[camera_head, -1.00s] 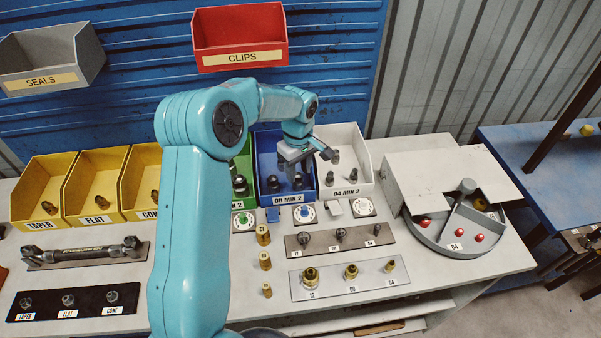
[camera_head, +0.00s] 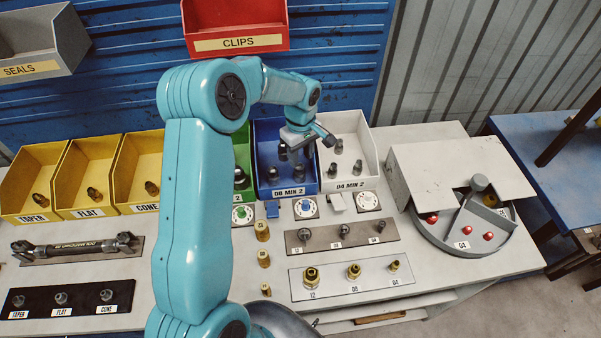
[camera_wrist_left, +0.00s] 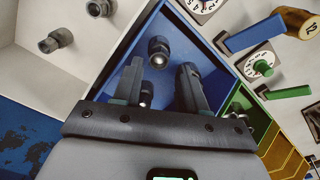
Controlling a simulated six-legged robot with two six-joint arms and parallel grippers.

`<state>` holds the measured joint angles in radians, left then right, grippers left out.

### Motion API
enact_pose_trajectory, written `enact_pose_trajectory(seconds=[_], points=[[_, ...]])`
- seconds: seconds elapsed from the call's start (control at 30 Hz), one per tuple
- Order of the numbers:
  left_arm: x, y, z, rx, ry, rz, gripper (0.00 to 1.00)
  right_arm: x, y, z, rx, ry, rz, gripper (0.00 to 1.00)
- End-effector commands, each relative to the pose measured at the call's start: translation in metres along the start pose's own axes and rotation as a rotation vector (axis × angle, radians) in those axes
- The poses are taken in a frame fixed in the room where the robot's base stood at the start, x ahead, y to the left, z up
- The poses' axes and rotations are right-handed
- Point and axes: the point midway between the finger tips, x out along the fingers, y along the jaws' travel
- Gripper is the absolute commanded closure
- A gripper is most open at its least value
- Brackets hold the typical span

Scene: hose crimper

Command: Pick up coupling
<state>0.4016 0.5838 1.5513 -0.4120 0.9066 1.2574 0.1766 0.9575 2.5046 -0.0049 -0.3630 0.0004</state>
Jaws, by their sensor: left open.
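Dark metal couplings lie in the blue bin (camera_head: 260,150) labelled 08 MIN 2. One coupling (camera_head: 273,174) shows at the bin's front left and another (camera_head: 299,172) at its front right. My left gripper (camera_head: 298,150) hangs over this bin, open. In the left wrist view, the open fingers (camera_wrist_left: 160,86) point into the blue bin. One coupling (camera_wrist_left: 158,50) stands beyond the fingertips; another (camera_wrist_left: 146,92) shows between the fingers, partly hidden by the left finger. I cannot tell whether a finger touches it. My right gripper is not in view.
The white bin (camera_head: 367,150) labelled 04 MIN 2 adjoins on the right; a green bin (camera_head: 240,198) adjoins on the left, partly behind my arm. Dials, brass fittings (camera_head: 311,277) and a grey rotary tray (camera_head: 442,238) stand on the bench. The red CLIPS bin (camera_head: 205,42) hangs above.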

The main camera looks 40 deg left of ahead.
Motion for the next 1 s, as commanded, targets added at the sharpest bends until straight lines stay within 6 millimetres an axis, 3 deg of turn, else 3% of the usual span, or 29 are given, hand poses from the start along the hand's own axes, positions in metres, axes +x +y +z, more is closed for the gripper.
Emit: enact_pose_trajectory(seconds=[0.23, 0.47, 0.5, 0.6, 0.63, 1.0], points=[[0.043, 0.001, -0.002, -0.002, -0.002, -0.003, 0.58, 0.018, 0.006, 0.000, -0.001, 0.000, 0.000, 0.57], [0.045, 0.003, -0.004, -0.001, 0.000, -0.001, 0.58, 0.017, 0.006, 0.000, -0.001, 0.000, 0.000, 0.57], [0.045, 0.003, -0.004, -0.001, 0.000, -0.001, 0.62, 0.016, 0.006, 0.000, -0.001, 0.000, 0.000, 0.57], [0.045, 0.003, -0.004, -0.001, -0.001, -0.001, 0.94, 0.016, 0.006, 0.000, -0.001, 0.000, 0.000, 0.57], [0.045, 0.003, -0.004, -0.001, -0.001, -0.001, 1.00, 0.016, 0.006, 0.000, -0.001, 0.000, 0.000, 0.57], [0.044, 0.003, -0.005, -0.001, -0.001, -0.001, 1.00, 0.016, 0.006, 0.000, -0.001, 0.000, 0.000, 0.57]])
